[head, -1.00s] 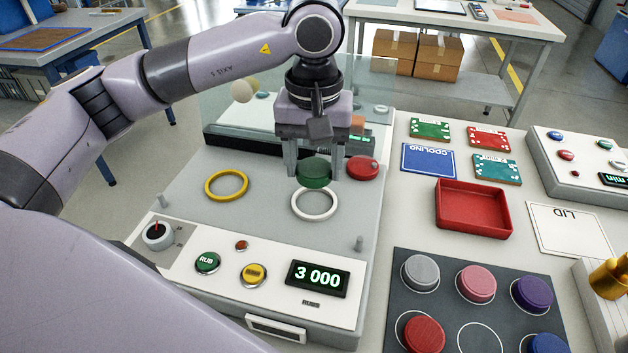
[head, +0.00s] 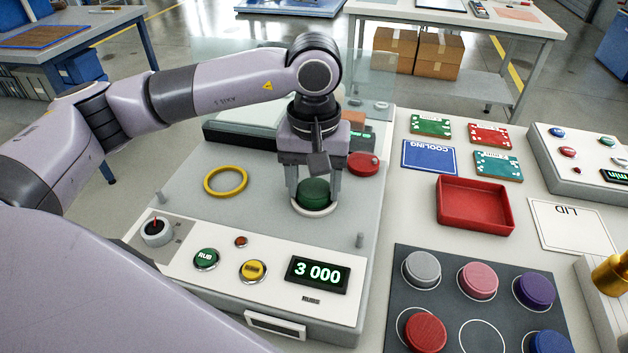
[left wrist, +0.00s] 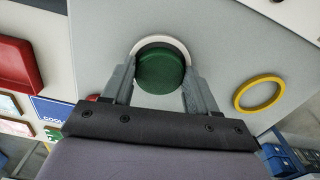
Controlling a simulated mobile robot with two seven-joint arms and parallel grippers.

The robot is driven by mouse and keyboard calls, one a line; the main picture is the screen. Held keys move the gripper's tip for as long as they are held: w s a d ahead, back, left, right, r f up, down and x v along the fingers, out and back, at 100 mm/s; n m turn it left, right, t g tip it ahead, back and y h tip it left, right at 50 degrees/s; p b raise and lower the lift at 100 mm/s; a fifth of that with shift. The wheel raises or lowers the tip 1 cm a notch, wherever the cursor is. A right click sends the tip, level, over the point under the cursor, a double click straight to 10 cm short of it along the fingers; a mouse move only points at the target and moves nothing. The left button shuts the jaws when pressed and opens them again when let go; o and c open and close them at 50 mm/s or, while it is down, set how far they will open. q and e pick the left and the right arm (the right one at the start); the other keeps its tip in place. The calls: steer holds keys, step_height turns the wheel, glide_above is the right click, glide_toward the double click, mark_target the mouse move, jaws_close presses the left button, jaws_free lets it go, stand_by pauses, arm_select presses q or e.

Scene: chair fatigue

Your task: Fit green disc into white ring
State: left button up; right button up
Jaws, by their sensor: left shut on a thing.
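The green disc (head: 314,191) is between the fingers of my left gripper (head: 315,194), which is shut on it. The disc is over the white ring (head: 312,211) on the grey machine top. The near rim of the ring shows in front of the disc in the head view. In the left wrist view the green disc (left wrist: 160,71) covers most of the white ring (left wrist: 160,41), whose far arc shows beyond it. I cannot tell whether the disc is seated or slightly above the ring. My right gripper is not in view.
A yellow ring (head: 226,181) lies to the left on the machine top. A red knob (head: 363,164) sits close behind on the right. The front panel has buttons and a display (head: 318,275) reading 3 000. A red tray (head: 474,205) and a dark mat (head: 461,318) with coloured discs lie to the right.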

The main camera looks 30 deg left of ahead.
mark_target(314, 190)
arm_select(q)
steer(key=shift+f, duration=0.25)
steer(key=shift+r, duration=0.1)
steer(key=o, duration=1.2)
steer(key=shift+r+p, duration=0.3)
step_height(314, 190, up, 13)
steer(key=shift+f, duration=0.2)
